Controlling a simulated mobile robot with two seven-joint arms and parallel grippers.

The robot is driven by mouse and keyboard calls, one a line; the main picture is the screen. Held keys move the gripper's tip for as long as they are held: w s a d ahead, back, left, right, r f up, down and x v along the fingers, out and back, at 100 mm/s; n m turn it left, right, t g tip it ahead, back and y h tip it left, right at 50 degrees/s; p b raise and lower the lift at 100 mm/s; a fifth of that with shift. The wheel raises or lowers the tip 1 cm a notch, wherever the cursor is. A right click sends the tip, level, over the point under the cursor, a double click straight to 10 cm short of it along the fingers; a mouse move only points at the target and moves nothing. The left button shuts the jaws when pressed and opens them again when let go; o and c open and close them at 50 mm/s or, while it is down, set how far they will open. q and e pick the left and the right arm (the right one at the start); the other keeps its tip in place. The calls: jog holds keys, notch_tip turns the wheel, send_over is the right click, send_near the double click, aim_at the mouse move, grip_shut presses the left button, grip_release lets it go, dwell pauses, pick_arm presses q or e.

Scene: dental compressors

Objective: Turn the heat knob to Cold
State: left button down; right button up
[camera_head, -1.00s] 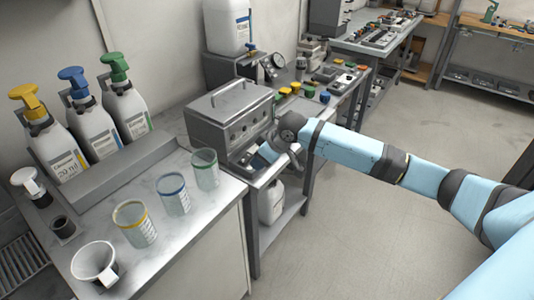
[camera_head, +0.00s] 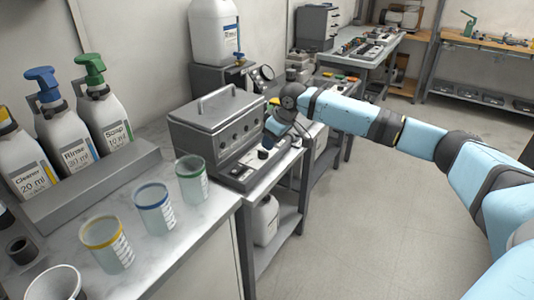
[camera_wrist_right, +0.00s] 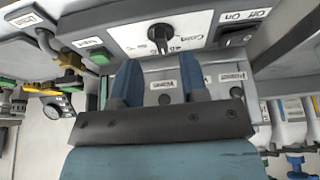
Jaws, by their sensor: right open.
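The heat knob is a black round knob (camera_wrist_right: 160,38) with a pointer, on a pale panel with printed labels, in the right wrist view. One label beside it looks like "Cold", but the print is upside down and small. My right gripper (camera_wrist_right: 160,80) is open and empty, its two blue fingers pointing toward the panel just short of the knob. In the head view the right gripper (camera_head: 271,127) is at the right front of a grey lidded machine (camera_head: 213,118); it hides part of the front there. My left gripper is not in view.
A black on/off switch (camera_wrist_right: 236,38) sits beside the knob on the panel. In the head view, several cups and pump bottles stand on the left counter (camera_head: 195,245). A white jug (camera_head: 265,220) is on the shelf below the machine. The floor on the right is clear.

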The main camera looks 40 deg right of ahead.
aim_at(266, 152)
jog(key=x, duration=0.5)
jog(key=shift+b, duration=0.35)
jog(key=shift+r, duration=0.1)
grip_shut()
